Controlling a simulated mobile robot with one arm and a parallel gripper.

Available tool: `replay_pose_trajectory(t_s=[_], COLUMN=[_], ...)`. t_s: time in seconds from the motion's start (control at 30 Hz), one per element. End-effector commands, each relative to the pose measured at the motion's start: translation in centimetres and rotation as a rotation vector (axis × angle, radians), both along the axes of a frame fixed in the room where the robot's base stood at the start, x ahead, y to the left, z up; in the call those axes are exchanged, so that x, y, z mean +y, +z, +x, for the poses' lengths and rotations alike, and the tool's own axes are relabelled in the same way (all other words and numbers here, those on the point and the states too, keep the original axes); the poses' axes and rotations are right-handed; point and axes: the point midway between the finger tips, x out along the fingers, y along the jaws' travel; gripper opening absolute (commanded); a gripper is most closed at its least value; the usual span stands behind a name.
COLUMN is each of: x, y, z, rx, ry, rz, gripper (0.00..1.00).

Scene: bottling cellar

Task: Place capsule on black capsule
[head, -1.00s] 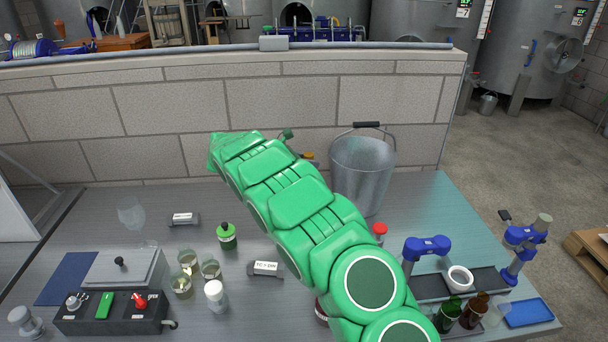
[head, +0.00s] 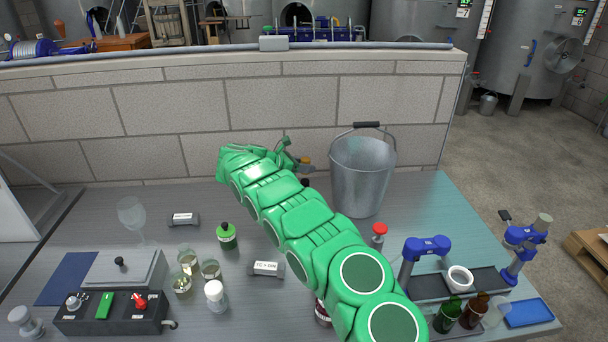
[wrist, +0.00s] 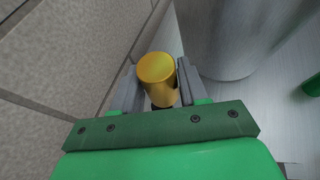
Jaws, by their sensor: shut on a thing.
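My gripper (wrist: 157,86) is shut on a gold capsule (wrist: 157,70), which sits between the two grey fingers in the wrist view. In the head view the gold capsule (head: 306,161) shows beyond my green arm, above the bench near the wall and left of the bucket. A small dark thing (head: 305,182) shows just below it, partly hidden by my arm. I cannot tell whether it is the black capsule, or whether the gold one touches it. In the wrist view only a dark patch shows beneath the gold capsule.
A metal bucket (head: 362,175) stands close to the right of my gripper. The block wall (head: 280,110) runs close behind. A red-topped item (head: 379,230) stands to the right.

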Motion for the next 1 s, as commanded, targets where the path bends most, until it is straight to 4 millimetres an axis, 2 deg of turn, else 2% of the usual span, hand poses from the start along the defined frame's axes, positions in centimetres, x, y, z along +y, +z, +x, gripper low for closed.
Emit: replay_pose_trajectory(t_s=[0.53,0.73,1.0], x=[0.0,0.0,0.0], y=[-1.6,-4.2,-4.4], z=[1.1,1.1,1.1], rx=[0.001,0.000,-0.001], ry=[-0.003,-0.001,-0.001], rz=[0.000,0.000,0.000], gripper=[0.36,0.36,0.36])
